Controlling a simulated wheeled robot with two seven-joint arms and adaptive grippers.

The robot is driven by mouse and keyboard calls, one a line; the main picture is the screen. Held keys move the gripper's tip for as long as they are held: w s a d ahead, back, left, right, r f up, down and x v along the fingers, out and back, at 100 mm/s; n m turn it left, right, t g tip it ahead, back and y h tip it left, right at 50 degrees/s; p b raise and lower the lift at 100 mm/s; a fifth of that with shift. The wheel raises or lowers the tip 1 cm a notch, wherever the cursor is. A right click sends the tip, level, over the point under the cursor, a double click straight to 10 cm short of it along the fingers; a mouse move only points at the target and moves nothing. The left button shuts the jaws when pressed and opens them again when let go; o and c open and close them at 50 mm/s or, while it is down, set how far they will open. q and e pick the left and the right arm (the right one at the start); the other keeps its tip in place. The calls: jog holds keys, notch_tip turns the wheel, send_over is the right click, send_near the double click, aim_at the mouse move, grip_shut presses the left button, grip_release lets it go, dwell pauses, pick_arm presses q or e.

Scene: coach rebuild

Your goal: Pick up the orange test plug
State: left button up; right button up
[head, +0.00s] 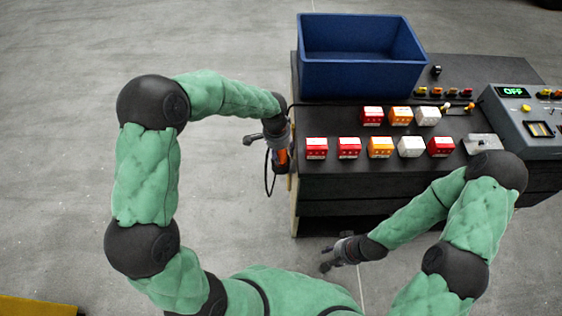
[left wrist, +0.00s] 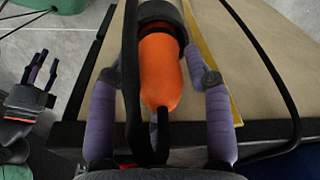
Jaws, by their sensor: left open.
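The orange test plug (head: 282,157) hangs at the left side of the dark bench, with a black cable looping below it. In the left wrist view the orange plug (left wrist: 160,72) has a dark collar at its far end and a black cable at its near end. My left gripper (head: 277,148) is at the plug. In the left wrist view its purple fingers stand open on either side of the plug, with a visible gap on both sides. My right gripper (head: 335,258) is low in front of the bench, empty, with fingers apart in the left wrist view (left wrist: 38,75).
The bench (head: 320,180) carries a blue bin (head: 360,75), several red, orange and white blocks (head: 380,147), and a grey console (head: 530,125) reading OFF. The black cable (left wrist: 262,60) arcs past the left gripper.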

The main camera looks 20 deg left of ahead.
pick_arm(q)
grip_shut()
dwell(0.3)
